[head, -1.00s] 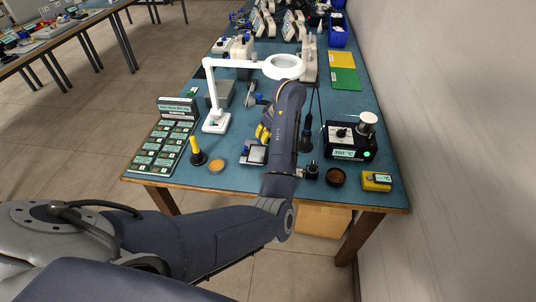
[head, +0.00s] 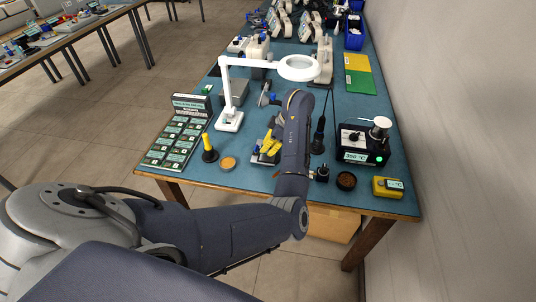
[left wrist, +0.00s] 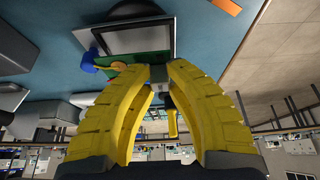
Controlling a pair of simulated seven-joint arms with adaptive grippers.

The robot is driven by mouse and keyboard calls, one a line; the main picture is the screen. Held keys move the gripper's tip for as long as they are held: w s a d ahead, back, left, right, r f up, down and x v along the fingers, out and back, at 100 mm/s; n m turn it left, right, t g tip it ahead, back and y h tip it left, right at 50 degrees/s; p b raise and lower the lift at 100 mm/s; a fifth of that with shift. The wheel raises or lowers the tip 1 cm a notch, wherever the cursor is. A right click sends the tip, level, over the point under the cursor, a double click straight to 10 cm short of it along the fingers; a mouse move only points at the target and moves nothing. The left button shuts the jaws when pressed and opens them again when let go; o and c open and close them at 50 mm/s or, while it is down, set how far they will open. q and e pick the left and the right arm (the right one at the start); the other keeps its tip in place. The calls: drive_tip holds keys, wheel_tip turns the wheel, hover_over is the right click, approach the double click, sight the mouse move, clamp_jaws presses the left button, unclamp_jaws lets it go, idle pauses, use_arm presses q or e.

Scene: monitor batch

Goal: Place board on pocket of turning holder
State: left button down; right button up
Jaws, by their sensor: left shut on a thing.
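My left gripper (head: 271,144) is shut on a green board, its yellow fingers over the turning holder (head: 258,159). In the left wrist view the green board (left wrist: 145,58) shows past the fingertips (left wrist: 160,72). It lies along the near edge of the holder's grey-white frame (left wrist: 128,36); I cannot tell if it is seated in the pocket. A blue knob (left wrist: 88,61) stands beside the frame. In the head view my arm and fingers hide the board and part of the holder. My right gripper is not in view.
A rack of green boards (head: 178,140) stands at left, with a yellow-handled tool (head: 208,148) and an orange-topped tin (head: 228,162) beside it. A white magnifier lamp (head: 230,95) rises behind. A black soldering station (head: 362,145) and a yellow box (head: 387,187) are at right.

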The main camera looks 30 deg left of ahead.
sight(268, 159)
use_arm(q)
drive_tip(key=shift+f, duration=1.9)
drive_tip(key=shift+f, duration=0.15)
drive_tip(key=c, duration=1.4)
unclamp_jaws()
drive_tip(key=shift+o, duration=0.2)
drive_tip(key=shift+v, duration=3.9)
